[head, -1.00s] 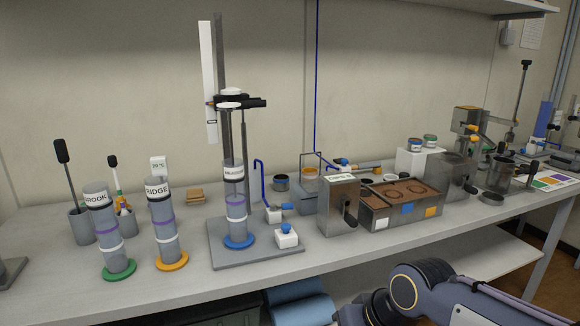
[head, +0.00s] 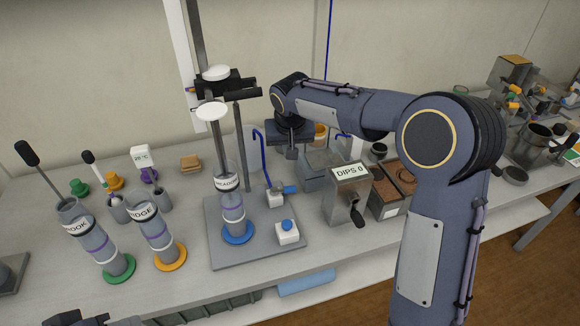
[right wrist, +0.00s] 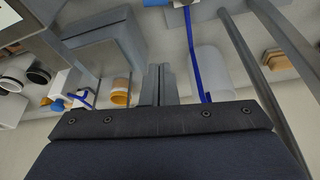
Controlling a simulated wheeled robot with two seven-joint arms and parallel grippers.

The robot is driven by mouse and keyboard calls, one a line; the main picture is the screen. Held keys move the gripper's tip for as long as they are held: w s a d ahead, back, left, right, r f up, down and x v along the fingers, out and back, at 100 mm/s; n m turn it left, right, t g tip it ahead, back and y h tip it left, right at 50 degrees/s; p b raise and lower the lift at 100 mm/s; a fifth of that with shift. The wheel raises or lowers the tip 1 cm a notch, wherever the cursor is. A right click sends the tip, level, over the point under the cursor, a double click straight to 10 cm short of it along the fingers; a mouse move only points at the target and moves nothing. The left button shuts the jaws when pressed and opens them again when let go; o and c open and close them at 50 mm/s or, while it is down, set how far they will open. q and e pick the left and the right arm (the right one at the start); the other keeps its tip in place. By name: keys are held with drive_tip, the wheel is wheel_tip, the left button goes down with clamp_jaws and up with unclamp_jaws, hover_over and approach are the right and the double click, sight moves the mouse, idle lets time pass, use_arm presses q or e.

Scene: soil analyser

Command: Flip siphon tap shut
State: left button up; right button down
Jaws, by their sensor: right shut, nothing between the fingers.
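The siphon tap is a small white block (head: 275,199) with a blue lever (head: 290,189) that points right, at the foot of the bent blue siphon tube (head: 263,155). In the right wrist view the tube (right wrist: 190,45) runs up to the blue lever (right wrist: 155,3) at the top edge, partly cut off. My right gripper (head: 291,153) hangs above and behind the tap, apart from it. Its fingers (right wrist: 158,85) are shut and empty. A dark part (head: 75,320), probably of my left arm, shows at the bottom left edge; its fingers cannot be made out.
A white block with a blue button (head: 287,226) stands in front of the tap. A cylinder (head: 232,207) and stand post (head: 243,150) are left of it. The DIPS box (head: 350,190) and a grey container (head: 318,180) are right. Two more cylinders (head: 92,245) (head: 157,235) stand left.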

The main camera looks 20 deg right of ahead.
sight(285, 190)
drive_tip(key=x, duration=1)
drive_tip(key=shift+s+a+f, duration=0.1)
drive_tip(key=shift+s, duration=0.25)
drive_tip(key=shift+s+a+f+p, duration=0.1)
drive_tip(key=shift+s+f+p, duration=0.05)
drive_tip(key=shift+s, duration=0.7)
drive_tip(key=shift+s+a+f+p, duration=0.1)
drive_tip(key=shift+s+f+p, duration=0.05)
drive_tip(key=shift+s, duration=0.65)
drive_tip(key=shift+b, duration=0.3)
drive_tip(key=shift+s+m, duration=0.1)
drive_tip(key=shift+m, duration=0.2)
